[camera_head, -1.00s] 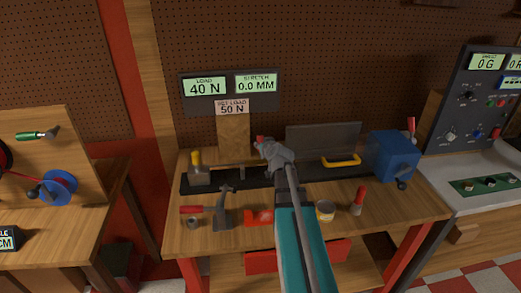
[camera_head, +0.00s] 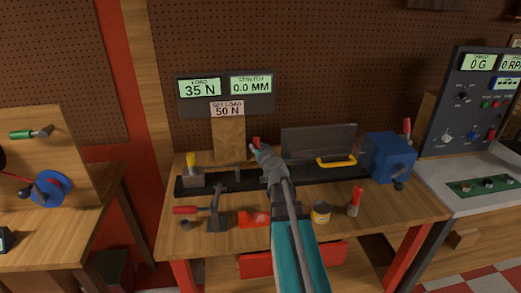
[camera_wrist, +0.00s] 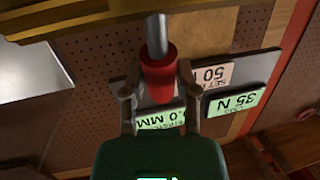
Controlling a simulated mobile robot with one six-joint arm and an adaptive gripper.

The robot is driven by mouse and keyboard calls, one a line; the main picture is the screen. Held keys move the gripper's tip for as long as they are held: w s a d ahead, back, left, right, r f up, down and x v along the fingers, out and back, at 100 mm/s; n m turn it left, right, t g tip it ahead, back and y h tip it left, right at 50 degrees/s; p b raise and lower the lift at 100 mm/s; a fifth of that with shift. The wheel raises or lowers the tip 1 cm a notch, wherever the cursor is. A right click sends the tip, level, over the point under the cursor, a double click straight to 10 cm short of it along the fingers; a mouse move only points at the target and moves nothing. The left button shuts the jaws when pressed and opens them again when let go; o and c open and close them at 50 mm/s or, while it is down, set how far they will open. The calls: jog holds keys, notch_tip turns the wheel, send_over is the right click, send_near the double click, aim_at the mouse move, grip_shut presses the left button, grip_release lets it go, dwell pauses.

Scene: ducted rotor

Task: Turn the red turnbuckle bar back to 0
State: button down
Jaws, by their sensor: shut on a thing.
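My gripper (camera_wrist: 157,88) is shut on the red end of the turnbuckle bar (camera_wrist: 158,72) in the wrist view, with one finger on each side of it. A grey rod runs from the red end toward the top of that view. In the head view my gripper (camera_head: 262,152) is over the dark bench rail (camera_head: 225,182), and a bit of the red bar (camera_head: 256,141) shows just above it. The rest of the bar is hidden behind my gripper. The load display (camera_head: 200,90) reads 35 N, and the stretch display (camera_head: 251,85) reads 0.0 MM.
A set-load card (camera_head: 227,108) reads 50 N. A clear-looking shield (camera_head: 318,141) with a yellow handle and a blue box (camera_head: 389,157) stand right of my gripper. A red-handled tool (camera_head: 355,201), a small can (camera_head: 321,212) and a red block (camera_head: 254,219) lie on the front of the bench.

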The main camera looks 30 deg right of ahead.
jog(key=shift+s+a, duration=0.1)
jog(key=shift+s, duration=0.05)
jog(key=c, duration=0.5)
grip_release()
jog(key=shift+o, duration=0.6)
jog(key=shift+r, duration=0.1)
